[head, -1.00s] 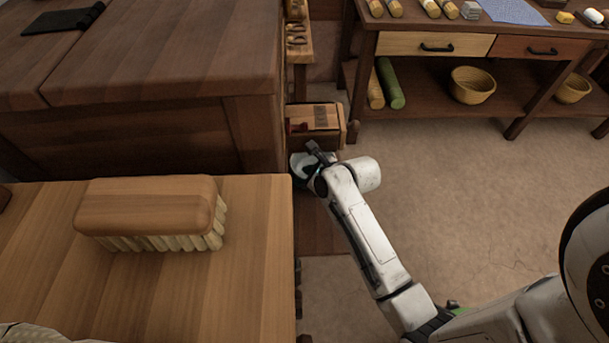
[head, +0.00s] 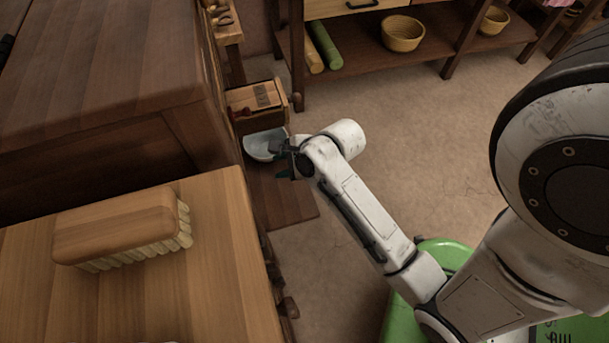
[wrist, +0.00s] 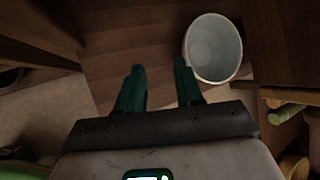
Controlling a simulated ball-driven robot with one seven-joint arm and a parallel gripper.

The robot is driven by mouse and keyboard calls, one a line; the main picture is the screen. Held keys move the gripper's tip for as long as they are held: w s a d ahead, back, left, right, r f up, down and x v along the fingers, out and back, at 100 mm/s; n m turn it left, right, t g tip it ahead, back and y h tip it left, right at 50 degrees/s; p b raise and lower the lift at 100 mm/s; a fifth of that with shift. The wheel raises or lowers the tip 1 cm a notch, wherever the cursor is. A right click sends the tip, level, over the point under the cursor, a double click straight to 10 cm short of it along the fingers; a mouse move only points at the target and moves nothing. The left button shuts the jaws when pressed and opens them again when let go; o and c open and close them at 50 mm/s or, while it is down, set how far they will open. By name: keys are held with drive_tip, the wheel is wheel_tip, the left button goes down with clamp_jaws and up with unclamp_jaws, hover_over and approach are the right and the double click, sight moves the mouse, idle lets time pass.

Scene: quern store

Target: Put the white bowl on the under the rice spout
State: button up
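The white bowl (head: 265,143) stands upright on a low brown wooden board (head: 283,198), just below and in front of a small wooden box with a darker panel (head: 258,97). The rice spout itself is not clear to me; it may be part of this box. My gripper (head: 280,162) is at the near right of the bowl. In the wrist view my gripper (wrist: 159,78) has its two dark green fingers apart with nothing between them. The bowl (wrist: 212,50) is empty and lies beyond the right fingertip, outside the fingers.
A large dark wooden cabinet (head: 105,80) stands close on the left. A table (head: 190,285) with a brush (head: 122,228) is in the near left. A shelf with baskets (head: 402,33) is at the back. The floor (head: 420,120) to the right is clear.

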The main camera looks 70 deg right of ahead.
drive_tip(key=s+a+n+g, duration=0.3)
drive_tip(key=s+a+n, duration=0.1)
drive_tip(key=n, duration=1)
drive_tip(key=s+a+n+g, duration=0.3)
drive_tip(key=s+a+n, duration=0.2)
drive_tip(key=n, duration=0.9)
drive_tip(key=shift+s+g, duration=0.3)
drive_tip(key=shift+s, duration=0.45)
